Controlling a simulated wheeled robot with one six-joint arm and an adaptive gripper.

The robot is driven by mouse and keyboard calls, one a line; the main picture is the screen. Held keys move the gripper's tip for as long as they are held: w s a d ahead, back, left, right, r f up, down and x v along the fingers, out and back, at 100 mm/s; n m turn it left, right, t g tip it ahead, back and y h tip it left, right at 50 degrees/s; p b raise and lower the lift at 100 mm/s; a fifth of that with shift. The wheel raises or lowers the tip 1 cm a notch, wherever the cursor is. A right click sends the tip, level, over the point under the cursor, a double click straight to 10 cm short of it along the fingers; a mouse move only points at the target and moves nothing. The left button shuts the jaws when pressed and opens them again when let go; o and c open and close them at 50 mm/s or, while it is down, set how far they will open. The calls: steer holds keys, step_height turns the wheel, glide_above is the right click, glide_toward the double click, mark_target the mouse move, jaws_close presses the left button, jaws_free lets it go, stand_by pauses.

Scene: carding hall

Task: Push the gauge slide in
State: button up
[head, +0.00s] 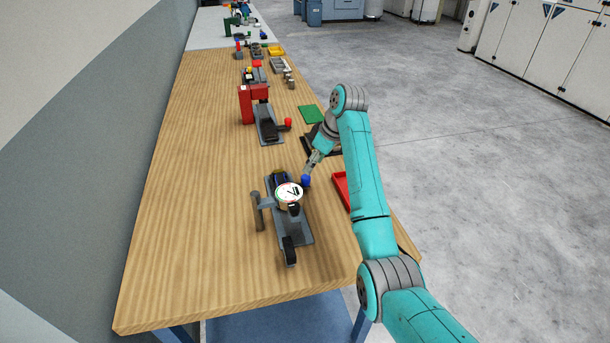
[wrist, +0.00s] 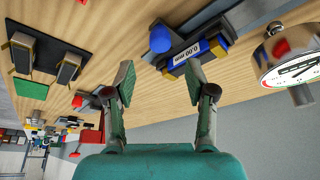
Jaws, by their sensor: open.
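A gauge fixture (head: 303,226) on a grey base sits on the near part of the wooden bench, with a round white dial (head: 289,193). Behind the dial is a dark blue slide block with a blue knob (head: 305,181) on its right side. In the wrist view the slide block (wrist: 202,50) carries a display and yellow parts, and its blue knob (wrist: 160,38) sticks out. My gripper (head: 308,168) is open and empty beside the knob. Its spread fingers (wrist: 160,80) show below the knob and block in the wrist view, apparently apart from them.
A red press-like device (head: 246,104) with a red knob stands farther along the bench (head: 180,215). A green mat (head: 311,114) and a red tray (head: 341,186) lie near the right edge, the tray partly hidden by my arm. The bench's left side is clear.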

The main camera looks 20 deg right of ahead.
mark_target(306, 177)
steer(key=x, duration=0.7)
steer(key=shift+f, duration=0.25)
jaws_close()
